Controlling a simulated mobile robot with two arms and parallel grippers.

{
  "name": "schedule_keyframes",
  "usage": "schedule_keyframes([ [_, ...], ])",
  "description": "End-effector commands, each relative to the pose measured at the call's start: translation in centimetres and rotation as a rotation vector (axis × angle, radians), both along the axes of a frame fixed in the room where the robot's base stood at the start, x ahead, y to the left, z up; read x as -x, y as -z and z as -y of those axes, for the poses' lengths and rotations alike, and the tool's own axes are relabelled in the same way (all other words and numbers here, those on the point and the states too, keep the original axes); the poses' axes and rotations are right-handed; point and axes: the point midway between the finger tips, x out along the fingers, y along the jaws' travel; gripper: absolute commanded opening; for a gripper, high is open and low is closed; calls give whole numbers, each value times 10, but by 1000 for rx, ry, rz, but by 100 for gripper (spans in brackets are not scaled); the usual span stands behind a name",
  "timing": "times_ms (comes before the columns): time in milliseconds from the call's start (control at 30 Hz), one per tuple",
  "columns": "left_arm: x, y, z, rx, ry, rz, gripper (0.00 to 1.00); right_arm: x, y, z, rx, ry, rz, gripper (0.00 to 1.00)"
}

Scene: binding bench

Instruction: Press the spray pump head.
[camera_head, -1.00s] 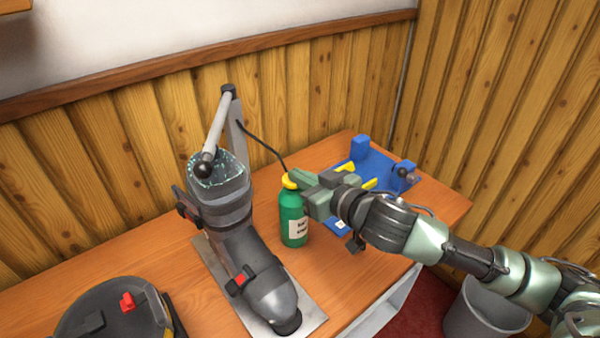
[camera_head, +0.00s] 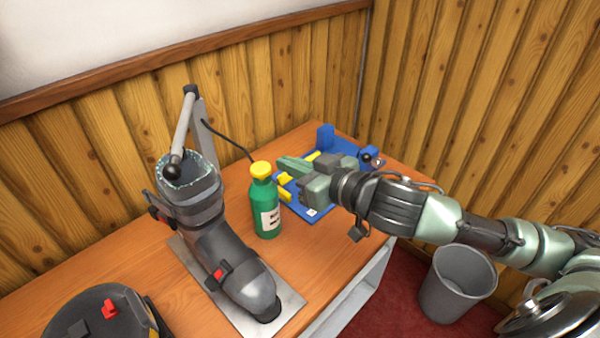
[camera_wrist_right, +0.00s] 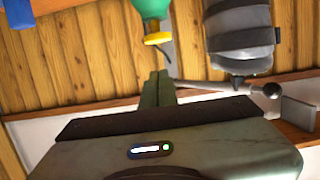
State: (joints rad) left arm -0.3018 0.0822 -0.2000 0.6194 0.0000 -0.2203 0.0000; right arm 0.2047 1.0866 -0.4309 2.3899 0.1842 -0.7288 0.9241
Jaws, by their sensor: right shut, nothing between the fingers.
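The green spray bottle (camera_head: 266,212) stands upright on the bench, with a pale label and a yellow pump head (camera_head: 261,170) on top. In the right wrist view the bottle (camera_wrist_right: 152,8) appears upside down at the top edge, with its yellow pump head (camera_wrist_right: 157,38) pointing down the picture. My right gripper (camera_head: 283,163) is shut and empty. Its fingertips are just to the right of the pump head, at about its height, and look apart from it. The closed fingers (camera_wrist_right: 158,76) also show in the right wrist view. My left gripper is not in view.
A grey ski boot (camera_head: 222,245) on a metal plate (camera_head: 285,302) stands left of the bottle, beside a lever stand (camera_head: 200,125). A blue tray (camera_head: 326,200) with yellow parts lies behind my right gripper. A black round object (camera_head: 95,315) is front left. A grey bin (camera_head: 457,285) stands on the floor.

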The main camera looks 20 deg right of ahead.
Motion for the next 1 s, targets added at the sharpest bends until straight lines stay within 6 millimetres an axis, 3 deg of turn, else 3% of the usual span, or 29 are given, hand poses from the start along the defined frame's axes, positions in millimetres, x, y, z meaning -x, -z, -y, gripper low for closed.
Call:
schedule_keyframes([
  [100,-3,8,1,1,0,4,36,16,-1,6,4,-1,-2,0],
  [300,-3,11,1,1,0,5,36,27,-6,9,1,-2,-1,0],
  [1000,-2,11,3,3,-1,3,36,27,-8,9,-1,-2,1,0],
])
